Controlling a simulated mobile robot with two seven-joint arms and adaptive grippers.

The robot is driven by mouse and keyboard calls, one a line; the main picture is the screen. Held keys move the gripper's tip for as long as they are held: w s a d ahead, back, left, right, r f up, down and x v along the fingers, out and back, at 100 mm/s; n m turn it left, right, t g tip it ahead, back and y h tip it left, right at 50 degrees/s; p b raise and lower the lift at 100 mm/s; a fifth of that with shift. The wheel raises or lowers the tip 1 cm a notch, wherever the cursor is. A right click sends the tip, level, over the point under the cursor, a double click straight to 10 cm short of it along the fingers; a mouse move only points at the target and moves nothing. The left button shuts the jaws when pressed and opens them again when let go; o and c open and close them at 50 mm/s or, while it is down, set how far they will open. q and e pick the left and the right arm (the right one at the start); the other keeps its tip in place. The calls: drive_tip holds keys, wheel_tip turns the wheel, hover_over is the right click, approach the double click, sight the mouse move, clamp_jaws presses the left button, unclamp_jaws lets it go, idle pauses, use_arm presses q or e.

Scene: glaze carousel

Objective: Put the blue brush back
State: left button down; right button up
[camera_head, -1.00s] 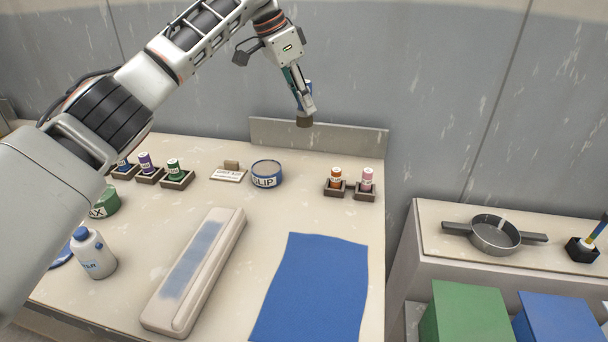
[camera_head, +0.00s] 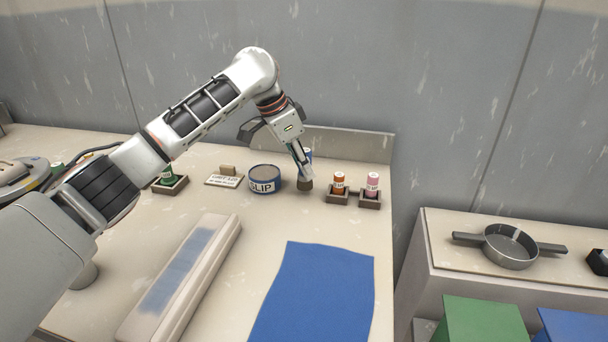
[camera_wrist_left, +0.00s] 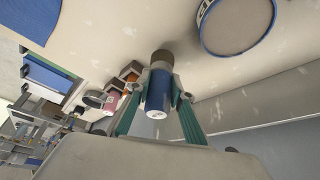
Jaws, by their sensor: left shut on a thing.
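My left gripper (camera_head: 304,177) is shut on a short blue brush (camera_head: 308,156), held roughly upright over the back of the table. Its brown end (camera_head: 305,186) points down, close to the tabletop; I cannot tell whether it touches. In the left wrist view the blue brush (camera_wrist_left: 158,92) sits between the two fingers of the left gripper (camera_wrist_left: 160,88), with its brown end away from the camera. A black holder (camera_head: 600,260) is cut off at the right edge on the side bench. My right gripper is not in view.
The SLIP tub (camera_head: 264,181) is left of the brush. An orange bottle (camera_head: 338,183) and a pink bottle (camera_head: 373,184) stand in small trays to its right. A long pale case (camera_head: 190,270) and a blue cloth (camera_head: 318,290) lie in front.

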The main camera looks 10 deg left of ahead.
use_arm(q)
wheel_tip(320, 180, down, 3)
drive_tip(key=shift+w+a+r, duration=0.1)
drive_tip(key=shift+r, duration=0.3)
drive_tip(key=c, duration=1.8)
unclamp_jaws()
drive_tip(key=shift+f, duration=0.1)
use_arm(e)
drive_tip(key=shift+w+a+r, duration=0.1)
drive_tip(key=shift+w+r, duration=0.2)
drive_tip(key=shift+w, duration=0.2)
use_arm(q)
drive_tip(key=p+v, duration=0.4)
drive_tip(key=v, duration=0.8)
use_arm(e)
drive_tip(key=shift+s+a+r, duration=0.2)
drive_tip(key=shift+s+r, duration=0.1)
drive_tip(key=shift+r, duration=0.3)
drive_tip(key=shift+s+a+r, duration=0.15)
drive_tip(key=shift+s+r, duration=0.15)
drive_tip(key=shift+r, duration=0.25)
